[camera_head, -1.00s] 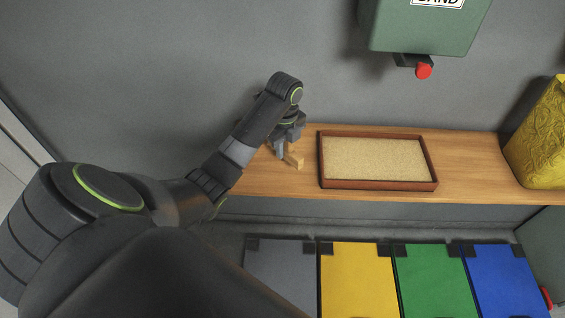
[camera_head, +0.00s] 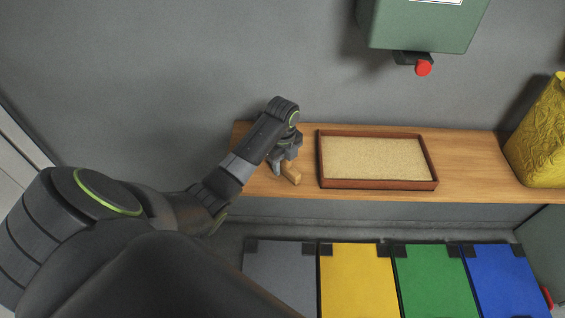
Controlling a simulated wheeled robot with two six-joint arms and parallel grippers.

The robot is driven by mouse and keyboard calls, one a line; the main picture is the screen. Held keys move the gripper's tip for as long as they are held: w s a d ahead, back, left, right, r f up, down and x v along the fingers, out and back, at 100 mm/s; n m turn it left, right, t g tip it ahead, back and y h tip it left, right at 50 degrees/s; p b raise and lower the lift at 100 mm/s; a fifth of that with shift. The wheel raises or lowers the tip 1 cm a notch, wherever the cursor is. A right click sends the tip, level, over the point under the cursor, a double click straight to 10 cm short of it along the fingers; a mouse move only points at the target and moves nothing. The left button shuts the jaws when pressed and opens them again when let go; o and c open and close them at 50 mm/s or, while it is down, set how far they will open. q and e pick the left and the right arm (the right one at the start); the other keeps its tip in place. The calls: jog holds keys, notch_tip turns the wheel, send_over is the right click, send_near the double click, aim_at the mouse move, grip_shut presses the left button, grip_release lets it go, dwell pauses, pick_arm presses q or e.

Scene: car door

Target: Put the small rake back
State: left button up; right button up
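The small rake (camera_head: 291,175) shows as a short light-wood piece at my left gripper, over the left part of the wooden shelf. The rest of it is hidden by the gripper and wrist. My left gripper (camera_head: 282,168) points down and is shut on it, just left of the sand tray (camera_head: 321,179). I cannot tell if the rake touches the shelf. The tray has a red-brown rim and is filled with smooth pale sand. My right gripper is out of view.
The wooden shelf (camera_head: 468,180) runs along the grey wall. A green sand dispenser (camera_head: 420,25) with a red knob hangs above the tray. A yellow bag (camera_head: 543,140) stands at the right. Grey, yellow, green and blue panels (camera_head: 430,280) lie below the shelf.

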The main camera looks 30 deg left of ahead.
pick_arm(q)
jog(key=shift+o, duration=0.6)
notch_tip(320, 180, up, 5)
jog(key=shift+w+f, duration=0.1)
notch_tip(320, 180, up, 6)
jog(key=p, duration=0.4)
jog(key=shift+f, duration=0.15)
jog(key=shift+r+p, duration=0.9)
jog(key=shift+p, duration=0.2)
